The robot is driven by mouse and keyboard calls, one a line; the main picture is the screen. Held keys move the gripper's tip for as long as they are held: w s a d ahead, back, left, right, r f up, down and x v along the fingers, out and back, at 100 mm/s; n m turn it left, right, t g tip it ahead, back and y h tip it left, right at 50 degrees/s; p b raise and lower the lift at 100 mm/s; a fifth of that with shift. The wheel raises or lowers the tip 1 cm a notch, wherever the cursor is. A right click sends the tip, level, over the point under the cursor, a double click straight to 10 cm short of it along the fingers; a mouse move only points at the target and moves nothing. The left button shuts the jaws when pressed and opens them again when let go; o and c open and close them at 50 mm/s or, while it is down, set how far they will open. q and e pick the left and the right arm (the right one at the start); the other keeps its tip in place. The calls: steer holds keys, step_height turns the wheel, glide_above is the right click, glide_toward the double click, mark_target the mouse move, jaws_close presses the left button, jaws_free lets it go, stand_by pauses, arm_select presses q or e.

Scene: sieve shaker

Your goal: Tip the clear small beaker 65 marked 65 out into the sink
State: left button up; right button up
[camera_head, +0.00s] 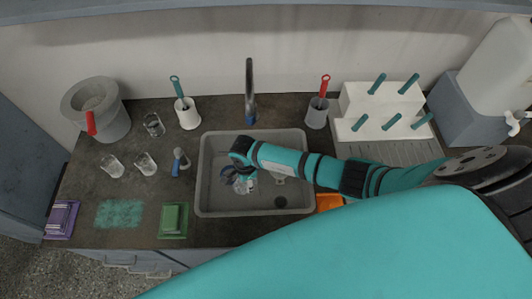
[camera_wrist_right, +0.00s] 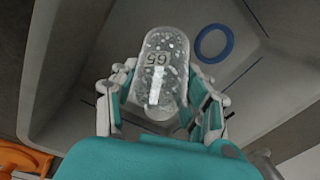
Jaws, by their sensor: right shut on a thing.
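The clear small beaker marked 65 (camera_wrist_right: 158,75) is between the fingers of my right gripper in the right wrist view, its label 65 readable and small pale specks showing in or on it. My right gripper (camera_head: 238,178) is shut on it and holds it over the left part of the grey sink (camera_head: 206,200). In the head view the beaker (camera_head: 249,185) is small and partly hidden by the gripper. I cannot tell how far it is tilted. My left gripper is not in view.
Several clear beakers (camera_head: 146,164) stand on the counter left of the sink. A grey bucket (camera_head: 105,122) is at the back left. A blue ring (camera_wrist_right: 214,42) lies in the sink. A white rack (camera_head: 375,108) stands at the right.

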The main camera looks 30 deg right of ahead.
steer(key=shift+d+r+y, duration=0.15)
steer(key=shift+d+y, duration=0.2)
steer(key=shift+y, duration=0.05)
steer(key=shift+s+d+r+y, duration=0.2)
steer(key=shift+d+y, duration=0.1)
steer(key=shift+y, duration=0.5)
stand_by(0.7)
steer(key=shift+r+t+y, duration=0.25)
steer(key=shift+t+y, duration=0.15)
steer(key=shift+y, duration=0.5)
stand_by(0.5)
steer(key=shift+d+r+y+b, duration=0.15)
steer(key=shift+y+b, duration=0.45)
steer(key=shift+b, duration=0.55)
steer(key=shift+d+r+y+b, duration=0.15)
steer(key=shift+y+b, duration=0.45)
steer(key=shift+b, duration=0.55)
steer(key=shift+t+b, duration=0.3)
steer(key=shift+b, duration=0.05)
steer(key=shift+y+b, duration=0.35)
steer(key=shift+y, duration=0.05)
steer(key=shift+d+r+y+b, duration=0.15)
steer(key=shift+d+y+b, duration=0.25)
steer(key=shift+b, duration=0.75)
